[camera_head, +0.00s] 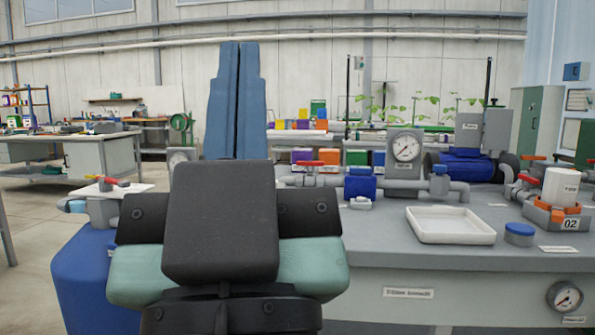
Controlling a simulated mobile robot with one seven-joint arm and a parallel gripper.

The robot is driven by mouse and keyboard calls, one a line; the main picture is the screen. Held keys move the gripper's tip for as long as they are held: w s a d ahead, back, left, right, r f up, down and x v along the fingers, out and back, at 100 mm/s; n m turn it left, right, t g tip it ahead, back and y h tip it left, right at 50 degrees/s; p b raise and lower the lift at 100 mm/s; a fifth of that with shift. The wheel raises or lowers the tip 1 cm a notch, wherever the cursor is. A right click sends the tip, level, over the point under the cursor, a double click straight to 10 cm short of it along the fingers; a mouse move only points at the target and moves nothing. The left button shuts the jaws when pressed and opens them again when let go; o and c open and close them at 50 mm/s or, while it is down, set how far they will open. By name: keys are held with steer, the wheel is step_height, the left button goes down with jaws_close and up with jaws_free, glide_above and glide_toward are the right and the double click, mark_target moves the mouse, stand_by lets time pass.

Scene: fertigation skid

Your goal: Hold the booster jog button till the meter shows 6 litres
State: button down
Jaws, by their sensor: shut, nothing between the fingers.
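My gripper (238,48) points up in the left middle of the view, its two long blue fingers pressed together with nothing between them. Its dark body hides part of the bench behind it. A round white dial meter (405,148) in a grey housing stands on the bench, right of my gripper. Its dark needle shows, but the figures are too small to read. I cannot pick out the booster jog button for sure; a small pale block (360,203) sits in front of a blue pipe unit (360,186), right of my gripper.
A white tray (451,238) and a blue-lidded jar (519,234) stand on the grey bench (380,232). An orange-clamped white canister (561,187) is at right. Another gauge (564,297) is on the bench front. A blue tank (80,275) stands at lower left.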

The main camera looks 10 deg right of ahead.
step_height(320, 180, up, 44)
steer(key=p, duration=4.4)
steer(key=shift+w, duration=0.1)
